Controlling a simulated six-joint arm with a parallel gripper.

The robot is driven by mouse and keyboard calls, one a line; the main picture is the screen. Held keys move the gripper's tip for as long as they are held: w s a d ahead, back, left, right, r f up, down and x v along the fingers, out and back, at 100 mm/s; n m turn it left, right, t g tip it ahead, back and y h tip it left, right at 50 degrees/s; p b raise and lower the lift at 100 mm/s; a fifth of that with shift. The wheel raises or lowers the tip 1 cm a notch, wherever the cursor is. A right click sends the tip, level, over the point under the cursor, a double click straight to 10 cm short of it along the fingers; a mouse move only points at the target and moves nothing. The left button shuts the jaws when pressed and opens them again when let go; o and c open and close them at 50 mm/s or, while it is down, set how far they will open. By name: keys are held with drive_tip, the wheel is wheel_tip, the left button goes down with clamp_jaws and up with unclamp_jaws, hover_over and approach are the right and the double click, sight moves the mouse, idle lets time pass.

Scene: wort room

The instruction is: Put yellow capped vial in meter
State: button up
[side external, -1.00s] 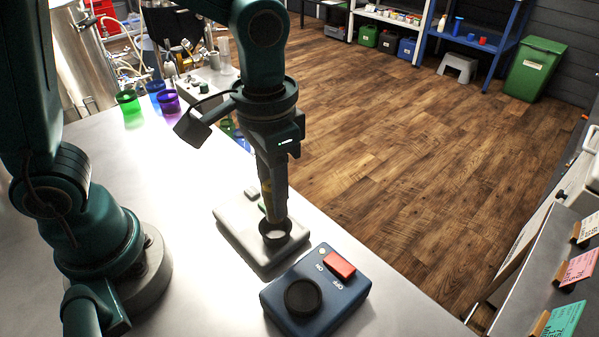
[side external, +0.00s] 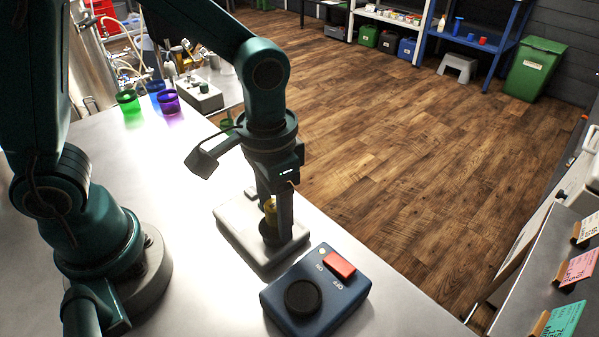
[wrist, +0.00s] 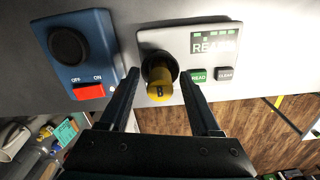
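The yellow capped vial (wrist: 159,82), with a dark mark on its cap, stands in the dark round well of the pale meter (wrist: 150,40). In the side view the yellow cap (side external: 270,206) shows just above the well, partly hidden by a finger, and the meter (side external: 240,228) lies flat on the bench. My gripper (wrist: 158,90) is open, one finger on each side of the vial. In the wrist view gaps show between the cap and both fingers. The gripper (side external: 276,226) is low over the well in the side view.
A blue box (side external: 318,292) with a red switch and a black round top sits close beside the meter. Green (side external: 128,102) and purple (side external: 168,102) cups stand at the far bench end. The bench's right edge drops to wooden floor near the meter.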

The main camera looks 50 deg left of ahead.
sight(273, 205)
drive_tip(key=shift+r, duration=0.1)
wheel_tip(273, 205, up, 12)
drive_tip(key=r, duration=0.1)
drive_tip(key=s+a+f+n+t, duration=0.2)
drive_tip(key=s+a+f+t, duration=0.1)
drive_tip(key=s+a+t, duration=0.2)
drive_tip(key=shift+s+a+t, duration=0.3)
drive_tip(key=shift+a, duration=0.8)
